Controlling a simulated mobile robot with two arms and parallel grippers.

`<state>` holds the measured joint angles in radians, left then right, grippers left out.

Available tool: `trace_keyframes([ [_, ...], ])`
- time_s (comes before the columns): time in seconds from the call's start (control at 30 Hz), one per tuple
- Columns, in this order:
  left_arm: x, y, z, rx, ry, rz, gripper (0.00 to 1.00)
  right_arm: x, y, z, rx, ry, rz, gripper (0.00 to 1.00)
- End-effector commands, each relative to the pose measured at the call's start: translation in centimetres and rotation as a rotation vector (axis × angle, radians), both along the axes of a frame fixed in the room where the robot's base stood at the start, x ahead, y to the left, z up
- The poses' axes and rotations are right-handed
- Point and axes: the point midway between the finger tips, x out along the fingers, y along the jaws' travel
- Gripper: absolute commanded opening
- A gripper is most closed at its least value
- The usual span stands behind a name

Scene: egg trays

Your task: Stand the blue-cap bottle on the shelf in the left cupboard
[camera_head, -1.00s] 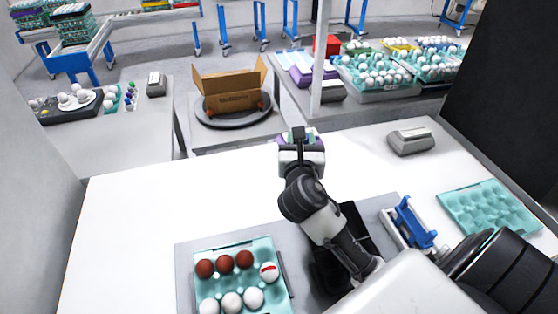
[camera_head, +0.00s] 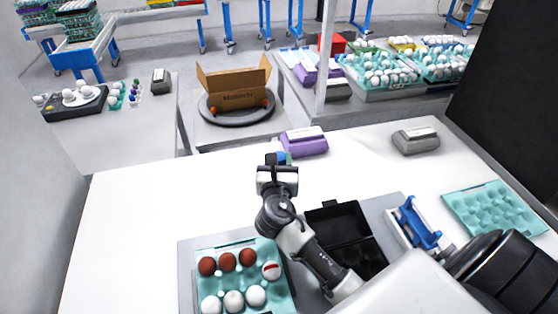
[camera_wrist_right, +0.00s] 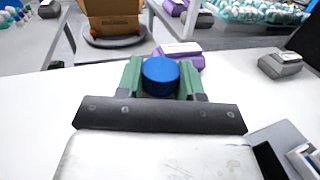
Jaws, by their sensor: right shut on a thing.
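My right gripper (camera_head: 278,161) is above the white table (camera_head: 140,215), near its far edge. In the right wrist view, its green fingers (camera_wrist_right: 161,80) are shut on the blue-cap bottle, whose round blue cap (camera_wrist_right: 160,73) faces the camera. The bottle's body is hidden below the cap. My left gripper is not in view.
A purple scale (camera_head: 305,147) stands just beyond the gripper, and a grey scale (camera_head: 416,140) farther right. A teal egg tray (camera_head: 244,248), an open black case (camera_head: 338,220), a blue-handled device (camera_head: 418,225) and an empty teal tray (camera_head: 490,205) lie nearer. The table's left part is clear.

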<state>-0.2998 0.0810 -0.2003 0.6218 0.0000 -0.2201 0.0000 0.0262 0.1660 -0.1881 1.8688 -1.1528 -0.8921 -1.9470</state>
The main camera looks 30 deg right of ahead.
Motion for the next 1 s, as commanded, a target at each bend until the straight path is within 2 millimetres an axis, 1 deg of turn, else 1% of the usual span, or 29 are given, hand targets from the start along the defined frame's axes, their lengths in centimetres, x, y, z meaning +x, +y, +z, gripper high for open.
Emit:
trace_keyframes([
  [0.13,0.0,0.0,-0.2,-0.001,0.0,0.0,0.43,0.0,0.0,-0.2,-0.002,-0.002,0.0,0.0],
  [0.17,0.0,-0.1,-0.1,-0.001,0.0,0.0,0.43,0.0,0.0,-0.2,0.0,0.0,-0.001,0.41],
  [0.3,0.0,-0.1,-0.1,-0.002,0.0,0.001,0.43,0.0,0.0,-0.2,0.0,0.0,-0.001,0.62],
  [0.57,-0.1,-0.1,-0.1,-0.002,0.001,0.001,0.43,0.0,0.0,-0.2,0.0,0.0,0.0,0.62],
  [0.63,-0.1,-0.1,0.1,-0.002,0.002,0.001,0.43,0.0,0.0,0.2,0.0,-0.001,0.0,0.62],
  [0.67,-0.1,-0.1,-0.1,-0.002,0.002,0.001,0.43,-0.2,0.1,0.0,0.001,0.001,0.001,0.62],
  [0.77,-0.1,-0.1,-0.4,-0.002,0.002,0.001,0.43,-1.3,0.9,-0.1,0.0,0.001,0.002,0.62],
  [1.0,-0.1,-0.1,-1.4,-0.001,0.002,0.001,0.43,-5.5,3.9,-0.2,0.003,0.0,0.001,0.62],
])
